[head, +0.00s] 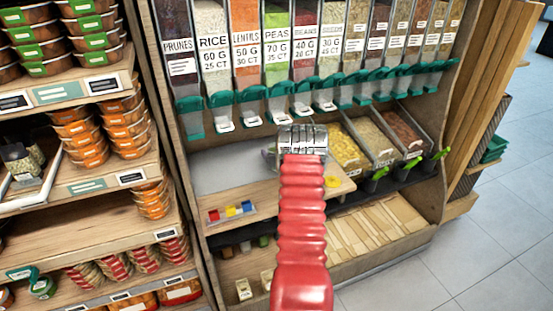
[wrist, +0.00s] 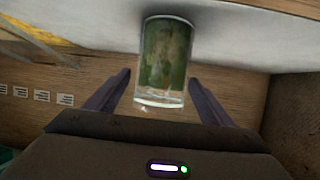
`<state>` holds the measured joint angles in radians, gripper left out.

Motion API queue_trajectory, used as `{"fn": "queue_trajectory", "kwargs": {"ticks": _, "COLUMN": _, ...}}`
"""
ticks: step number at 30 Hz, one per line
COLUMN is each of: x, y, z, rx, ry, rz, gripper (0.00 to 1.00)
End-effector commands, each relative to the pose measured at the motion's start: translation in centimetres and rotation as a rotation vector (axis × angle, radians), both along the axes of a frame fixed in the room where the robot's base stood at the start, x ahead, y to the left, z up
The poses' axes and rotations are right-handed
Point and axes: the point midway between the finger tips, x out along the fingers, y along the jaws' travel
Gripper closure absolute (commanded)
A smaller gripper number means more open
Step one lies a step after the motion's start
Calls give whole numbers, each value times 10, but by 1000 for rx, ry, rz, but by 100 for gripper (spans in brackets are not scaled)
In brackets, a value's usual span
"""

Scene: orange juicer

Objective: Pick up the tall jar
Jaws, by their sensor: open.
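A clear glass jar with green contents (wrist: 165,50) is in the upper middle of the wrist view. It is the only jar I can make out clearly. My gripper (wrist: 159,77) is open, with one dark finger on each side of the jar's near end. Gaps show between the fingers and the glass, and nothing is gripped. In the head view my red arm reaches over the wooden counter (head: 270,199), and its grey end hides most of what is behind it. A glassy edge shows just left of that end, but I cannot tell if it is the jar.
Dispensers with teal spouts (head: 250,95) hang above the counter. Open grain bins (head: 372,137) stand to its right. Small coloured blocks (head: 231,210) lie at the left front. Stacked food tubs (head: 83,135) fill the left shelves. A bare counter strip lies left of my arm.

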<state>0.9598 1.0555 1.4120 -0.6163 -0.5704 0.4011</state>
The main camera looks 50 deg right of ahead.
Motion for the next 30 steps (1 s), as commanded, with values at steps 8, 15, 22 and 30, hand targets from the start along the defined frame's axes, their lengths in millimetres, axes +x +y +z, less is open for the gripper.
{"fn": "queue_trajectory", "kwargs": {"ticks": 8, "x": 0, "y": 0, "z": 0, "rx": 0, "ry": 0, "rz": 0, "gripper": 29}}
{"fn": "queue_trajectory", "kwargs": {"ticks": 15, "x": 0, "y": 0, "z": 0, "rx": 0, "ry": 0, "rz": 0, "gripper": 46}}
{"fn": "queue_trajectory", "kwargs": {"ticks": 22, "x": 0, "y": 0, "z": 0, "rx": 0, "ry": 0, "rz": 0, "gripper": 62}}
{"fn": "queue_trajectory", "kwargs": {"ticks": 30, "x": -1, "y": 0, "z": 0, "rx": 0, "ry": 0, "rz": -1, "gripper": 81}}
